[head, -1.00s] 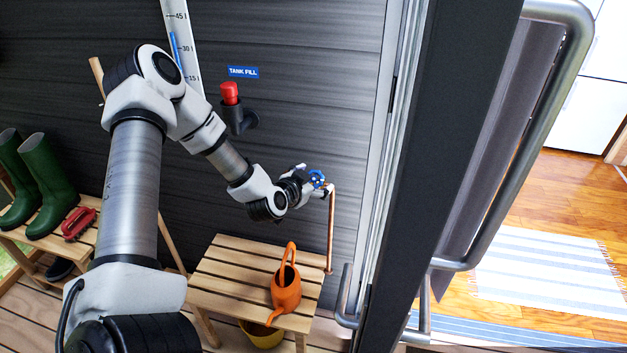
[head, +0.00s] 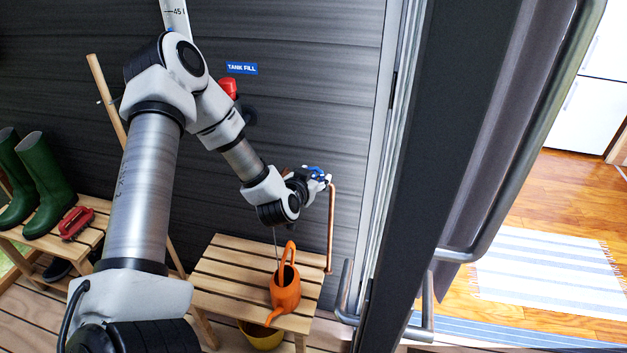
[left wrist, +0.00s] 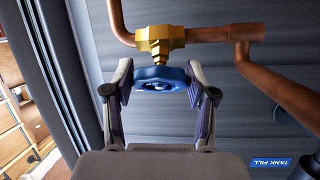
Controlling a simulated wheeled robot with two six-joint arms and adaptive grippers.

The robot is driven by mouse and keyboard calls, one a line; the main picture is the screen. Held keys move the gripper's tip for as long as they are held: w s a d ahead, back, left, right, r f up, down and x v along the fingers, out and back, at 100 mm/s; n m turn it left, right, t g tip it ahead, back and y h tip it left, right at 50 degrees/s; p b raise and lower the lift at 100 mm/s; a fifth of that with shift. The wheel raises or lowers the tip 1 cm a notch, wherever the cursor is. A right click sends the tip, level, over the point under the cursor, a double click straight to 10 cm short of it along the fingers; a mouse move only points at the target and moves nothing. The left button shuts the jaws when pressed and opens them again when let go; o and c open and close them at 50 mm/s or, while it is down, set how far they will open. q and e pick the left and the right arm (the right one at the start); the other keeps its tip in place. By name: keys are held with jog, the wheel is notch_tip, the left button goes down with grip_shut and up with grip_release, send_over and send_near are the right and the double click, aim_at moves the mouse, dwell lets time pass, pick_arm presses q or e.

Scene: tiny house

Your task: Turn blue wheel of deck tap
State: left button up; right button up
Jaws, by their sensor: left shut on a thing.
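The blue wheel (head: 316,170) sits on the deck tap, whose copper pipe (head: 331,230) runs down the dark wall. In the left wrist view the blue wheel (left wrist: 161,84) is below the brass valve body (left wrist: 160,40). My left gripper (head: 318,178) is at the wheel; in the left wrist view its fingers (left wrist: 158,78) are shut on opposite sides of the rim. A thin pale line, like a stream of water (head: 276,248), drops from behind my wrist to the orange watering can (head: 286,294). The tap's outlet is hidden by my arm. My right gripper is not in view.
The can stands on a slatted wooden bench (head: 225,275), with a yellow bucket (head: 262,336) under it. A red knob (head: 228,87) is on the wall below the TANK FILL sign (head: 242,68). A door with a steel handle (head: 500,220) stands close at right. Green boots (head: 45,185) are at left.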

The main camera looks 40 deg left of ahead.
pick_arm(q)
jog(key=n+y, duration=0.1)
jog(key=n+b, duration=0.1)
jog(key=n, duration=0.1)
jog(key=shift+d+f+g+y, duration=0.1)
jog(key=shift+f+g+y, duration=0.05)
jog(key=shift+g+y, duration=0.25)
jog(key=shift+n+g+y+b, duration=0.3)
jog(key=shift+n+y+b, duration=0.15)
jog(key=shift+n, duration=0.65)
jog(key=o, duration=1.2)
jog(key=shift+s, duration=0.1)
jog(key=v, duration=0.7)
jog(key=shift+s+d, duration=0.1)
jog(key=shift+s, duration=0.05)
